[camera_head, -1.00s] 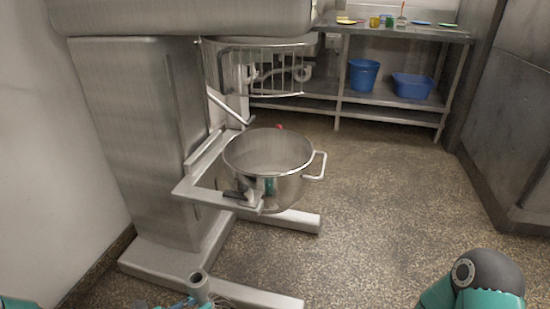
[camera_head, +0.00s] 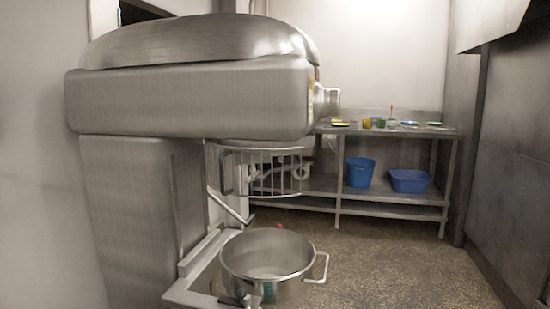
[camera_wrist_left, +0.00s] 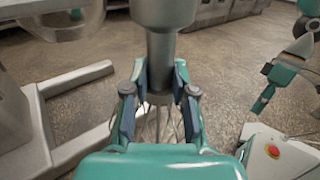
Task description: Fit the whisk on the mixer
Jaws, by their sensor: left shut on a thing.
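The mixer (camera_head: 190,97) stands at the left of the head view, a big grey steel machine. Its wire guard (camera_head: 268,172) hangs under the mixer head, and the steel bowl (camera_head: 240,262) sits below that on the bowl arm. In the left wrist view my left gripper (camera_wrist_left: 160,95) is shut on the whisk (camera_wrist_left: 162,55) by its grey shaft. The wide collar points up, and the wires show below and between the fingers, partly hidden. My right gripper (camera_wrist_left: 262,100) appears at the right of that view; its jaw state is unclear.
A steel shelf table (camera_head: 390,130) stands at the back with small coloured items on top. A blue bucket (camera_head: 360,172) and a blue tub (camera_head: 409,181) are on its lower shelf. The mixer's foot (camera_wrist_left: 75,108) lies left of the whisk. The speckled floor right of the bowl is clear.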

